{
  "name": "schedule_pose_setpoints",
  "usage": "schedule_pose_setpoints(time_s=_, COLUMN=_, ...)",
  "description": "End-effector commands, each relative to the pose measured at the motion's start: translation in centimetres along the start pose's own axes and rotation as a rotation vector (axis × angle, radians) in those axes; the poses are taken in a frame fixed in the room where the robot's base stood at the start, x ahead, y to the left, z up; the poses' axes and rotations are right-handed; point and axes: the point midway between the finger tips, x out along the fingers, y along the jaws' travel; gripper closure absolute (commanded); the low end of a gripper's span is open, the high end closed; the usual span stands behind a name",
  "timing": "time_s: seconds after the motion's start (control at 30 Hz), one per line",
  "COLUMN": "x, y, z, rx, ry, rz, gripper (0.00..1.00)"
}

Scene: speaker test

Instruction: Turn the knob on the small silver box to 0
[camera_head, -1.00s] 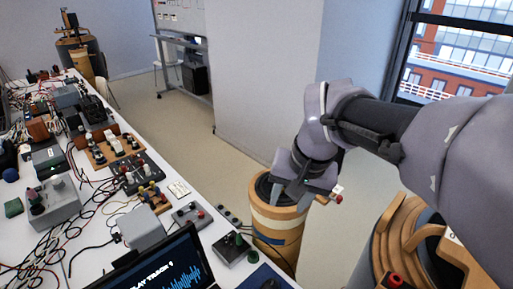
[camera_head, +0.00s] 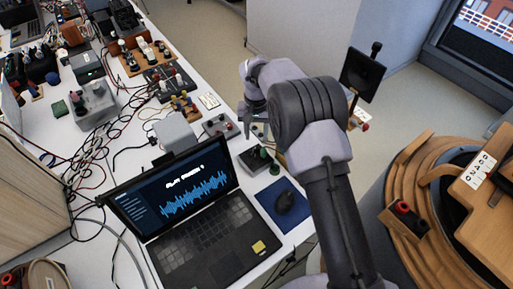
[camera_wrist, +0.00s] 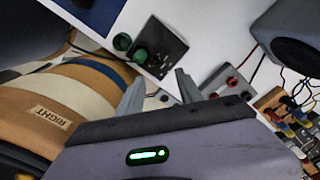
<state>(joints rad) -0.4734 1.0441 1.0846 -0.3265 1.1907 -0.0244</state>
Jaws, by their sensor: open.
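A small silver-grey box (camera_head: 220,126) with red and dark controls lies near the table's right edge in the head view. It also shows in the wrist view (camera_wrist: 228,84), right of my fingers. I cannot read any knob setting. A larger grey box (camera_head: 95,104) with knobs stands further left, among cables. My gripper (camera_head: 254,129) is just right of the small box, over the table edge. In the wrist view my gripper (camera_wrist: 158,80) has its fingers apart with nothing between them. My arm and wrist hide part of the edge.
A dark box with green knobs (camera_head: 258,160) sits close to my gripper. A grey speaker (camera_wrist: 290,30) stands beside the small box. Cables and devices crowd the left.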

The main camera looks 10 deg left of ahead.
Motion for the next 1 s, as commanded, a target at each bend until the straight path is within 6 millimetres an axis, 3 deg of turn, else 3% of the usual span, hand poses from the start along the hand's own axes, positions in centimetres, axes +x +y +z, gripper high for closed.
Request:
schedule_pose_setpoints(time_s=0.03, x=1.9, y=0.0, z=0.1, rx=0.000, ry=-0.002, rz=0.001, gripper=0.57)
schedule_pose_setpoints(time_s=0.2, x=5.4, y=0.0, z=0.0, rx=-0.001, ry=0.000, rz=0.000, gripper=0.57)
schedule_pose_setpoints(time_s=0.37, x=6.6, y=0.0, z=0.0, rx=0.001, ry=0.001, rz=-0.001, gripper=0.57)
schedule_pose_setpoints(time_s=0.6, x=6.7, y=0.0, z=0.0, rx=0.000, ry=0.002, rz=0.000, gripper=0.57)
schedule_pose_setpoints(time_s=0.63, x=6.6, y=0.0, z=0.0, rx=0.000, ry=0.002, rz=0.000, gripper=0.59)
schedule_pose_setpoints(time_s=0.83, x=6.6, y=0.0, z=0.0, rx=0.000, ry=0.001, rz=0.000, gripper=0.98)
schedule_pose_setpoints(time_s=1.0, x=6.6, y=0.0, z=0.0, rx=-0.001, ry=0.001, rz=0.000, gripper=1.00)
